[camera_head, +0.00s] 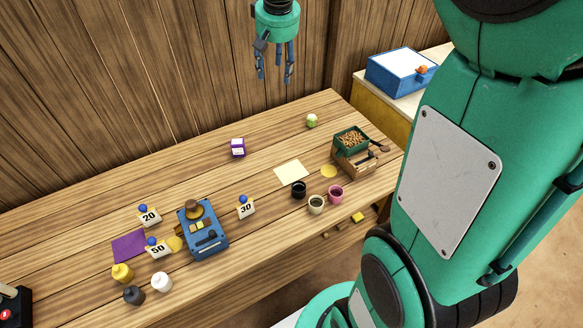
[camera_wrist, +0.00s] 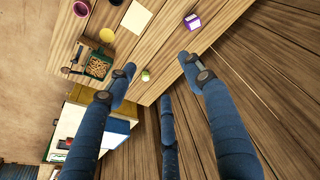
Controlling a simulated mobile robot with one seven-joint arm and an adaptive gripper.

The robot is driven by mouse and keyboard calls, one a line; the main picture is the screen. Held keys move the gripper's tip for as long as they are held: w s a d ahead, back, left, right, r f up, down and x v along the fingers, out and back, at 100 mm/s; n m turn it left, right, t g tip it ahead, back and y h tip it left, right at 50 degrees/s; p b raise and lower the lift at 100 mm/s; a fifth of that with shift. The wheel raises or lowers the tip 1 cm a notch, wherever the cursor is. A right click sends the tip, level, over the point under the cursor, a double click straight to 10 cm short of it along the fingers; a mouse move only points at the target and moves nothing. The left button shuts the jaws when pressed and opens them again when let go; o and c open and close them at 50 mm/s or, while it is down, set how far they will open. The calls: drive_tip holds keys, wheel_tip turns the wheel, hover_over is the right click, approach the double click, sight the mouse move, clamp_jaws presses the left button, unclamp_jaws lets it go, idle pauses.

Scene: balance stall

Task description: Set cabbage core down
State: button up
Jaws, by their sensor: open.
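The cabbage core (camera_head: 312,121), a small pale green and white piece, rests on the wooden table (camera_head: 265,137) near its back right corner. It also shows in the wrist view (camera_wrist: 145,75), small and beyond my fingertips. My gripper (camera_head: 274,72) hangs high near the back wall, up and to the left of the core in the head view. Its blue fingers are spread wide and empty, as the wrist view (camera_wrist: 157,72) also shows. Nothing is between the fingers and nothing touches the core.
A purple-and-white box (camera_head: 237,148) and a cream sheet (camera_head: 291,172) lie nearby. A green tray of brown pieces (camera_head: 350,141) stands on a wooden box at the right. Cups, number signs and a blue scale (camera_head: 203,230) stand nearer the front. The back wall is close.

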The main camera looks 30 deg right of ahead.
drive_tip(key=s+a+r+n+t, duration=0.1)
drive_tip(key=s+a, duration=0.3)
drive_tip(key=s, duration=0.5)
drive_tip(key=s+a+r, duration=0.2)
drive_tip(key=s+a, duration=0.3)
drive_tip(key=s, duration=0.3)
drive_tip(key=s+a+f, duration=0.2)
drive_tip(key=s, duration=0.5)
drive_tip(key=s+a+f+n+t, duration=0.1)
drive_tip(key=s+a+f, duration=0.1)
drive_tip(key=s, duration=0.6)
drive_tip(key=shift+a+f+t+y, duration=0.3)
drive_tip(key=shift+f, duration=0.25)
